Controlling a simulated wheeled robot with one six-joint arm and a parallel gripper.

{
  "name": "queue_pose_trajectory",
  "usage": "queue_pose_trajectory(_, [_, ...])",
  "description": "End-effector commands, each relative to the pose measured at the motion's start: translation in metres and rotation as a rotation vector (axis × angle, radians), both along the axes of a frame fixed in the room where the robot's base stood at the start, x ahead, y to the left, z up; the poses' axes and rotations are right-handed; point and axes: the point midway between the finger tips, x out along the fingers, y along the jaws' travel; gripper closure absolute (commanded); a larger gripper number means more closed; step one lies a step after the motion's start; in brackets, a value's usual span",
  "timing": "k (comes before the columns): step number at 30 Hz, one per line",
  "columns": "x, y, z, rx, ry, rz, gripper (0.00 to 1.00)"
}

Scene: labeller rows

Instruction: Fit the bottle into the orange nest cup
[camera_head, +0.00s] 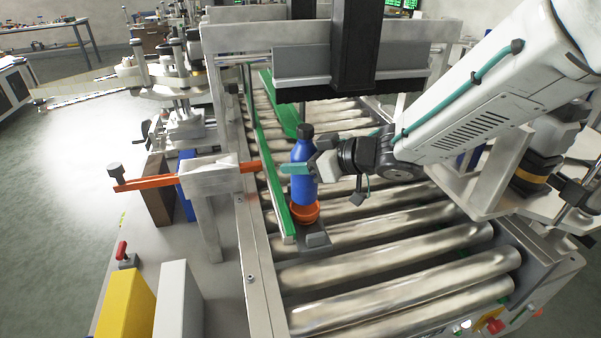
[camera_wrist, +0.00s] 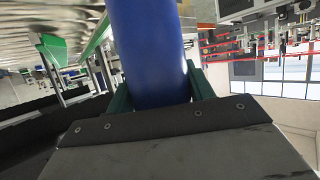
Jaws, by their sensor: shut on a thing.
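The blue bottle (camera_head: 303,178) with a dark cap stands upright in the head view, its lower end at the orange nest cup (camera_head: 305,212). I cannot tell whether the bottle's base is inside the cup or just above or behind its rim. My gripper (camera_head: 301,169) is shut on the bottle at mid-height, coming from the right. In the wrist view the blue bottle (camera_wrist: 150,50) fills the middle between the green fingers of my gripper (camera_wrist: 158,92). The orange cup is not visible in the wrist view.
The cup sits on a grey base (camera_head: 316,239) on the metal rollers (camera_head: 400,235). A green guide rail (camera_head: 270,165) runs close along the left. An orange bar (camera_head: 150,182) reaches in from the left near the bottle. A dark overhead column (camera_head: 355,45) stands behind.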

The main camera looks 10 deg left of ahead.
Motion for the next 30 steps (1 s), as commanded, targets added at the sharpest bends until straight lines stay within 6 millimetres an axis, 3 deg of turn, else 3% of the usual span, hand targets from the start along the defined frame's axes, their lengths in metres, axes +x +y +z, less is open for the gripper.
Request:
queue_pose_trajectory(10, [0.002,0.002,-0.035,0.0,0.003,-0.002,0.69])
queue_pose_trajectory(22, [0.002,0.002,-0.039,0.0,0.001,-0.001,0.69])
queue_pose_trajectory(23, [0.002,0.002,-0.039,0.0,0.001,-0.001,0.42])
queue_pose_trajectory(24, [0.002,0.002,-0.039,0.001,-0.001,-0.001,0.31])
queue_pose_trajectory(25, [0.002,0.002,-0.038,0.001,-0.001,-0.001,0.25])
queue_pose_trajectory(30, [0.002,0.002,-0.039,0.0,0.0,-0.001,0.25])
